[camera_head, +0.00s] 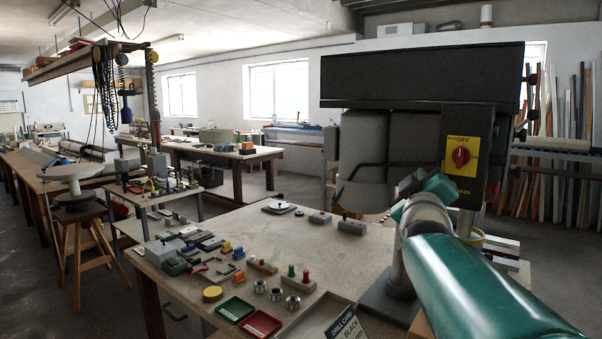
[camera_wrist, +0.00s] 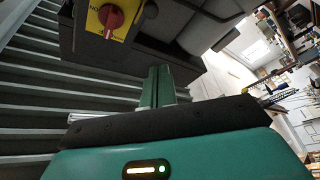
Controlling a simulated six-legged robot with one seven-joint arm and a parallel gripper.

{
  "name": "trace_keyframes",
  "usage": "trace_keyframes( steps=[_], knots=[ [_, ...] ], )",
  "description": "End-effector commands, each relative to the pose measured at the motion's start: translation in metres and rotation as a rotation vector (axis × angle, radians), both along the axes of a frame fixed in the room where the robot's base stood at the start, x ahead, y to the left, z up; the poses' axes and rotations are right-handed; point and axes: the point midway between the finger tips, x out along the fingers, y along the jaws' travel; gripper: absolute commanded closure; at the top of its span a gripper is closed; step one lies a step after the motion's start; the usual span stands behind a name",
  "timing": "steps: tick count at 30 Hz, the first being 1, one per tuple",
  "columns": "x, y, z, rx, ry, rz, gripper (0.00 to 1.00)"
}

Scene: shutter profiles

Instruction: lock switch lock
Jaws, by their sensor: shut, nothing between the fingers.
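The lock switch is a red rotary knob (camera_head: 461,157) on a yellow plate (camera_head: 462,140) marked OFF, on the front of the dark drill press head. In the wrist view the red knob (camera_wrist: 111,18) is at the top left, on the yellow plate. My gripper (camera_wrist: 157,86) is shut and empty, its teal fingers apart from the knob in the picture, lower and to the right of it. In the head view my teal and grey arm reaches up from the lower right to just below the switch plate.
The drill press (camera_head: 420,75) stands over the workbench (camera_head: 325,240). Small parts, red and green trays (camera_head: 235,309) and a drill card sign (camera_head: 345,327) lie on the bench's front and left. The middle of the bench top is bare. Long profiles lean on the right wall.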

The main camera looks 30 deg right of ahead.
Motion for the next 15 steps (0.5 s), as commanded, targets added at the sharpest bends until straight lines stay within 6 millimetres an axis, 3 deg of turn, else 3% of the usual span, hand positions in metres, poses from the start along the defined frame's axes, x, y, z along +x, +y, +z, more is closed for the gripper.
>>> trace_keyframes(
  steps=[15],
  knots=[
    [0.059, -0.054, 0.018, 0.000, 0.002, 0.001, 1.00]
  ],
)
